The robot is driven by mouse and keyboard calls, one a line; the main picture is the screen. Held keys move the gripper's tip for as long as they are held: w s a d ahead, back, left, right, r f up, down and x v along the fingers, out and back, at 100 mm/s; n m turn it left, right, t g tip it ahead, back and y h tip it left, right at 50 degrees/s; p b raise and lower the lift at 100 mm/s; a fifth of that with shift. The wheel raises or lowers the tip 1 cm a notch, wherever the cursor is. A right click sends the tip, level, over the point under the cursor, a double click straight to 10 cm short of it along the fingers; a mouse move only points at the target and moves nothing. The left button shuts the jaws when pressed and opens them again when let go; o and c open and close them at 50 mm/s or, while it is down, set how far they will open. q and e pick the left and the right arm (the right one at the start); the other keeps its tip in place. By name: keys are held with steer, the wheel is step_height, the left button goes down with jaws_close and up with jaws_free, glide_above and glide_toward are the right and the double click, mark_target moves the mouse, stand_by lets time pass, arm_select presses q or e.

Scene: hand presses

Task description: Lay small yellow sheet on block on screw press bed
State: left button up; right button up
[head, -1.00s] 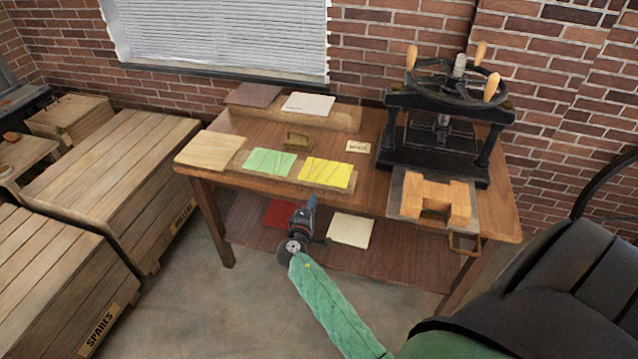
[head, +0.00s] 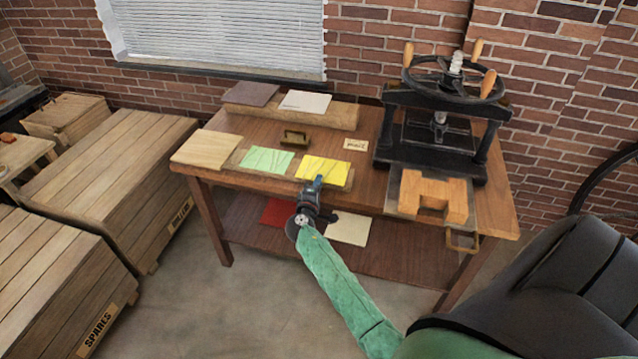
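The small yellow sheet (head: 325,166) lies flat on a thin wooden board at the table's front edge, beside a green sheet (head: 267,160). My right gripper (head: 318,182) points at the yellow sheet's front edge; its tip overlaps the edge in the picture. I cannot tell whether it touches the sheet, and its fingers are too small to tell open from shut. The screw press (head: 442,125) stands at the table's right. Its bed (head: 480,200) is pulled forward and carries a U-shaped orange wooden block (head: 433,190) with nothing on top. My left gripper is out of view.
A raised shelf (head: 290,115) at the back holds a brown and a white sheet. Red and cream sheets lie on the lower shelf. Crates (head: 110,185) stand left.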

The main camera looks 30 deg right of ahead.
steer(key=shift+w+d, duration=0.15)
steer(key=shift+d, duration=0.05)
jaws_close()
steer(key=shift+r+p, duration=0.65)
steer(key=shift+r, duration=0.9)
